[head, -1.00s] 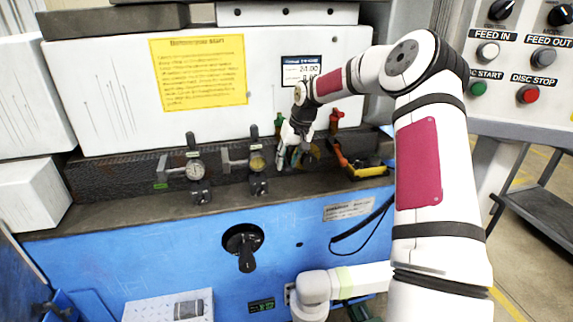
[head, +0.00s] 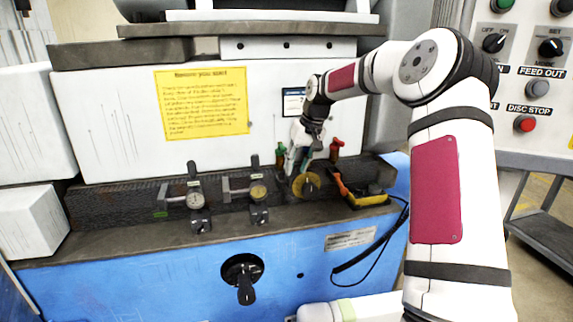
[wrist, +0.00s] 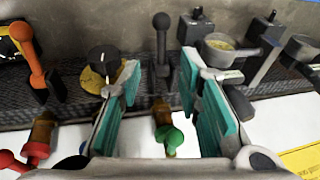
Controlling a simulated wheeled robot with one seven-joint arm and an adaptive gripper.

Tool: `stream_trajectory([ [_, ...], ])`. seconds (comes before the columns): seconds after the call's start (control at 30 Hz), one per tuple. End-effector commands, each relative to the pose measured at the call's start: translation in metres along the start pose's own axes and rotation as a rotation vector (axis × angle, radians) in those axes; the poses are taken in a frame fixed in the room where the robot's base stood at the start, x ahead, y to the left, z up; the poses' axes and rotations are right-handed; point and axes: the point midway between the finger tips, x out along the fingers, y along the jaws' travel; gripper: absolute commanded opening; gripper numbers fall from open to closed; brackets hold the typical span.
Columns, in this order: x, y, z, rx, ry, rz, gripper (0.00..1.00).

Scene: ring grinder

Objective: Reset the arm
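My arm reaches from the right side of the head view toward the back of the machine. My gripper (head: 297,163) hangs there, pointing down over the dark ledge. In the wrist view my gripper (wrist: 160,100) has its two teal-padded fingers wide apart with nothing between the pads. Below and between the fingers are a green-topped fitting (wrist: 169,137) and a black lever (wrist: 162,55). A black knob on a yellow disc (wrist: 103,68) is beside the left finger.
Two dial gauges (head: 194,201) (head: 258,192) stand on the ledge left of my gripper. An orange-handled lever (head: 340,183) and a red-topped fitting (head: 336,148) are to its right. A yellow sign (head: 202,103) is on the white panel behind. A button panel (head: 535,75) is at right.

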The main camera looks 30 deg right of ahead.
Motion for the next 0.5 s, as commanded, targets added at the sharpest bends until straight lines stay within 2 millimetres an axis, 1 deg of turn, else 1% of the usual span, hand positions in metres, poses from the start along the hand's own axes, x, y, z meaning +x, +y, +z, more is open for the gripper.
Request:
stream_trajectory([
  [0.17, 0.000, 0.000, 0.000, 0.000, 0.000, 0.000, 0.32],
  [0.27, -0.002, -0.005, 0.002, -0.009, -0.001, 0.006, 0.32],
  [0.37, -0.012, -0.022, 0.010, -0.040, -0.008, 0.030, 0.32],
  [0.47, -0.028, -0.049, 0.027, -0.090, -0.018, 0.074, 0.32],
  [0.5, -0.036, -0.062, 0.037, -0.113, -0.021, 0.095, 0.32],
])
